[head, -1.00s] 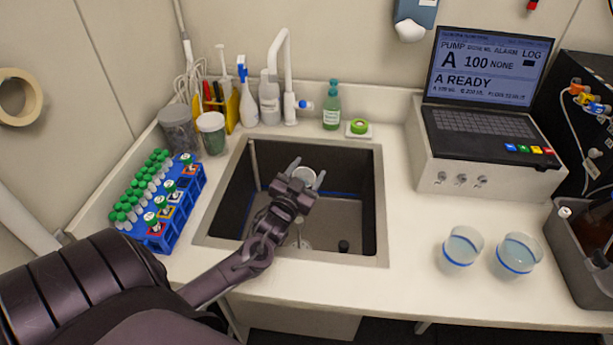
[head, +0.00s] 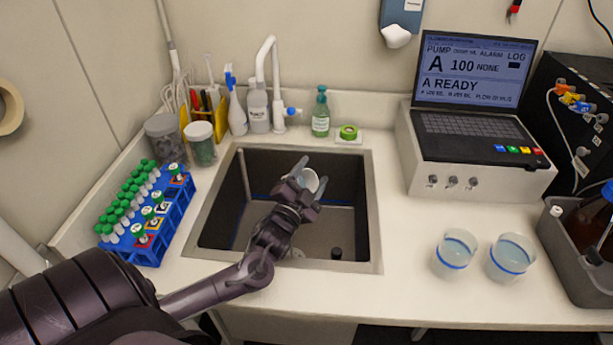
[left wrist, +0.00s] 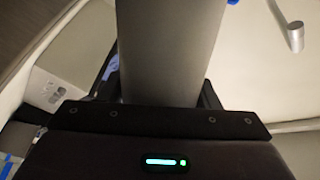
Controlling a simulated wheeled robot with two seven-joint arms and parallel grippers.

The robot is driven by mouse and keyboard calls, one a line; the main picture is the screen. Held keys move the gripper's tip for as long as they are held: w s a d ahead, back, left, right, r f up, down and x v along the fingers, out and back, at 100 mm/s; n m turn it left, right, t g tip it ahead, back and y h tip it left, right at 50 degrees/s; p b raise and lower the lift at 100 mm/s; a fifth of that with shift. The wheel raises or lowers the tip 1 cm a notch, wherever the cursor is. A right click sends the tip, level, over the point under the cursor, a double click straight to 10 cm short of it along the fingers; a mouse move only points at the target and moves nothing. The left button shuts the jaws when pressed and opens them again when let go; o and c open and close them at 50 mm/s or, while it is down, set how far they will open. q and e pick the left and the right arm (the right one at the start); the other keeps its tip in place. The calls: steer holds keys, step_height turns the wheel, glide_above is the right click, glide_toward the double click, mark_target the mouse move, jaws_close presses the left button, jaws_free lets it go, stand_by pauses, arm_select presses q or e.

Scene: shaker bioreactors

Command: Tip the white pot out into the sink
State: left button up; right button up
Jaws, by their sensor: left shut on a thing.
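The white pot (head: 310,180) is small and mostly hidden behind my left gripper (head: 305,182). That gripper is shut on it, one finger on each side, and holds it over the sink (head: 374,215). The pot looks tilted, but I cannot see what is in it or whether anything is pouring. In the left wrist view the pot's shaded grey side (left wrist: 170,50) fills the space between the fingers. My right gripper is not in view.
A white tap (head: 268,85) and bottles stand behind the sink. A blue rack (head: 172,225) of green-capped tubes is on the left. Two clear cups (head: 454,254) (head: 510,258) and a pump unit with a laptop (head: 475,110) are on the right.

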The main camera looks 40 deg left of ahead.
arm_select(q)
steer(key=shift+d+r+m, duration=0.35)
steer(key=shift+d+m, duration=0.4)
steer(key=shift+m, duration=0.35)
steer(key=m+h+p, duration=0.1)
steer(key=m, duration=0.1)
steer(key=d+f+m+p, duration=0.1)
steer(key=m+p, duration=0.1)
steer(key=m, duration=0.1)
steer(key=m+t+h+p, duration=0.1)
steer(key=m, duration=0.1)
steer(key=shift+d+f+h+p, duration=0.25)
steer(key=shift+f+h+p, duration=0.05)
steer(key=shift+p, duration=0.1)
